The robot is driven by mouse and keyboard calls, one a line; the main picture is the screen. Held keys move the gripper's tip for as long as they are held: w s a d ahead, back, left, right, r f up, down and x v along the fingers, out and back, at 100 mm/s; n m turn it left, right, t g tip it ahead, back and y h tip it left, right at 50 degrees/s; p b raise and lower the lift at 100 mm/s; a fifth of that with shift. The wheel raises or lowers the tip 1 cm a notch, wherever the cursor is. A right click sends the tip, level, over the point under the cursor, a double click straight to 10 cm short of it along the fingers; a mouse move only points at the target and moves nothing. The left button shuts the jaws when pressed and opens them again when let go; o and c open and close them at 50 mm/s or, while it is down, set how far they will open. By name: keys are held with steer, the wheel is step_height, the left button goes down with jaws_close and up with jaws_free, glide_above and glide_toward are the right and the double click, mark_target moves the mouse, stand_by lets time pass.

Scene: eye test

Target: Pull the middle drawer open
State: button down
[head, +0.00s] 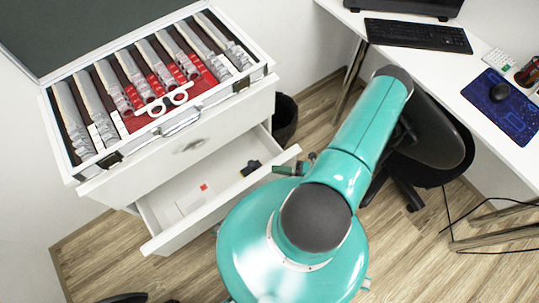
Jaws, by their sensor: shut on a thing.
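A white cabinet (112,188) stands at the left. Its middle drawer (222,200) is pulled out, and its inside shows from above. The closed top drawer (200,138) above it has an oval handle (189,146). My gripper (287,170) is small in view, at the right part of the middle drawer's front. It is shut on the middle drawer; its exact contact is hard to make out. The middle drawer's handle is not visible. Part of my arm and body covers the area in front of the drawer.
An open lens case (187,110) with white glasses (167,100) sits on the cabinet. Small items, including a dark one (251,168), lie in the drawer. A black bin (284,120) stands behind. A black chair (436,140) and white desk (490,62) are at the right.

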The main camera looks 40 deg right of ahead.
steer(key=shift+s, duration=1.9)
steer(key=c, duration=1.5)
jaws_free()
steer(key=shift+c, duration=0.2)
steer(key=v, duration=1.4)
steer(key=shift+w+a, duration=0.1)
